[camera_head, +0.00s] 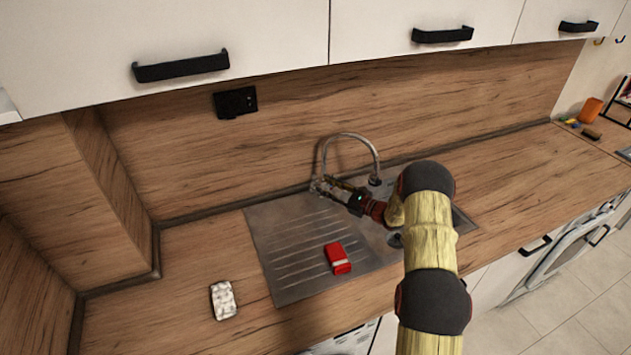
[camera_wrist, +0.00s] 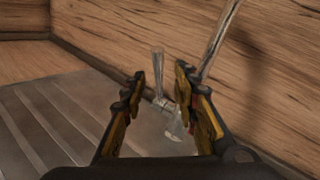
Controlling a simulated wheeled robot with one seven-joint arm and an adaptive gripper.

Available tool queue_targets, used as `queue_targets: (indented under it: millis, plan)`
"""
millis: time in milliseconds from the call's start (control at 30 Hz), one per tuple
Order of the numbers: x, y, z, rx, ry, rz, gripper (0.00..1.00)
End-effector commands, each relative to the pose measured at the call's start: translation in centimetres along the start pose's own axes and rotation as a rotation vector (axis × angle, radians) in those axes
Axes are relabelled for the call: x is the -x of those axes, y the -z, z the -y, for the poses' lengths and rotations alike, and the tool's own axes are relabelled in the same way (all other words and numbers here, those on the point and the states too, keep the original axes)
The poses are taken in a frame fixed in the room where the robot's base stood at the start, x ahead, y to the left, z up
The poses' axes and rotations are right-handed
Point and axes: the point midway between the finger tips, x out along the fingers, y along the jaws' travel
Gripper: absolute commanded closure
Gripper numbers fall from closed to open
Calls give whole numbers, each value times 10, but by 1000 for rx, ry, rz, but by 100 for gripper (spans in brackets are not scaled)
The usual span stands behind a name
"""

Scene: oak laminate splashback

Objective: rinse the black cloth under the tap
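The chrome tap (camera_head: 352,136) stands at the back edge of the steel sink, its spout arched over toward the basin. In the wrist view the tap's lever (camera_wrist: 158,68) stands upright between the fingers of my gripper (camera_wrist: 160,84), and the spout (camera_wrist: 219,40) rises to the right. My gripper (camera_head: 322,186) is open at the tap's base, a gap showing between its two fingers. Contact with the lever cannot be told. I cannot make out a black cloth; my arm hides part of the sink basin (camera_head: 462,222). No running water shows.
A red block-like item (camera_head: 337,258) lies on the ribbed drainboard (camera_head: 285,262). A white patterned item (camera_head: 223,300) lies on the counter at left. An orange item (camera_head: 591,110) and small things stand at far right.

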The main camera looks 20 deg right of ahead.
Motion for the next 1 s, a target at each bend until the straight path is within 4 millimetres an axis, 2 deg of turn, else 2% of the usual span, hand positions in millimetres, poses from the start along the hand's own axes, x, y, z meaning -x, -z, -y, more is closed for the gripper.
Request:
queue_targets:
  millis: [200, 400, 767, 1000]
  plan:
    - [-36, 1, -3, 1, -4, 0, 70]
    - [-55, 0, -2, 0, -4, 0, 70]
    - [-60, 0, -2, 0, -3, -1, 71]
    - [-60, 0, -2, 0, -3, -1, 84]
